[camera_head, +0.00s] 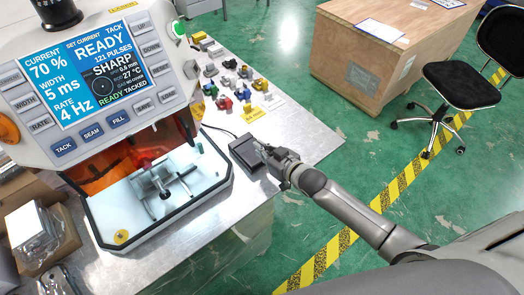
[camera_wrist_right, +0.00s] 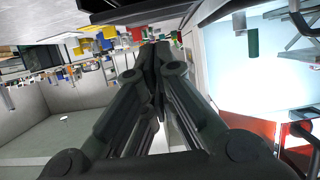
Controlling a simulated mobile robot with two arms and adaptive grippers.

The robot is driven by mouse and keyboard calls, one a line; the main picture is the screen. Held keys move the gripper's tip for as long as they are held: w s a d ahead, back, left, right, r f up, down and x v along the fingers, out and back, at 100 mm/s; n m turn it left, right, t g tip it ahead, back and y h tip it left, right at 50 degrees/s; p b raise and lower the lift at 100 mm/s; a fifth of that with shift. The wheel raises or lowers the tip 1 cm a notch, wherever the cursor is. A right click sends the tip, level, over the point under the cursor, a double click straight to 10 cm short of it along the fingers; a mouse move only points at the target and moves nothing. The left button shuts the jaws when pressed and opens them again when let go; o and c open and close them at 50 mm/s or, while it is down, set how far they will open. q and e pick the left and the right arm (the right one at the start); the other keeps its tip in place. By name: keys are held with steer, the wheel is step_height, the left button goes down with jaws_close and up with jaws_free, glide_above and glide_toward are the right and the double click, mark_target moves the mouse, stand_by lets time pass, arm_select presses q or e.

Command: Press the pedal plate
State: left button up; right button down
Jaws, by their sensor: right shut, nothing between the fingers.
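The pedal plate (camera_head: 246,154) is a small dark block with a cable, lying on the metal table to the right of the machine's open work chamber. My right gripper (camera_head: 264,150) is shut and empty, with its fingertips at the pedal's right end. I cannot tell whether they touch it or hover above it. In the right wrist view the closed fingers (camera_wrist_right: 155,62) point away from the camera toward a dark edge at the top, which may be the pedal. My left gripper is out of view.
The welding machine (camera_head: 95,75) with its lit screen stands at the left; its chamber holds a small fixture (camera_head: 160,184). Several coloured small parts (camera_head: 240,85) lie behind the pedal. A wooden crate (camera_head: 385,50) and a black chair (camera_head: 460,84) stand on the green floor.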

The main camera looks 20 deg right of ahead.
arm_select(q)
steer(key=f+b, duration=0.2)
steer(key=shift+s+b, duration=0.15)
steer(key=shift+b, duration=0.25)
arm_select(e)
steer(key=f+v, duration=0.1)
steer(key=v, duration=0.9)
steer(key=shift+s, duration=0.2)
steer(key=shift+f, duration=0.1)
arm_select(q)
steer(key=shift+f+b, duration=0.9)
steer(key=shift+b, duration=0.05)
arm_select(e)
steer(key=shift+w+a+r, duration=0.2)
steer(key=shift+w+r, duration=0.3)
steer(key=shift+r, duration=0.3)
steer(key=shift+w+a+r, duration=0.2)
steer(key=shift+w+r, duration=0.3)
steer(key=shift+r, duration=0.3)
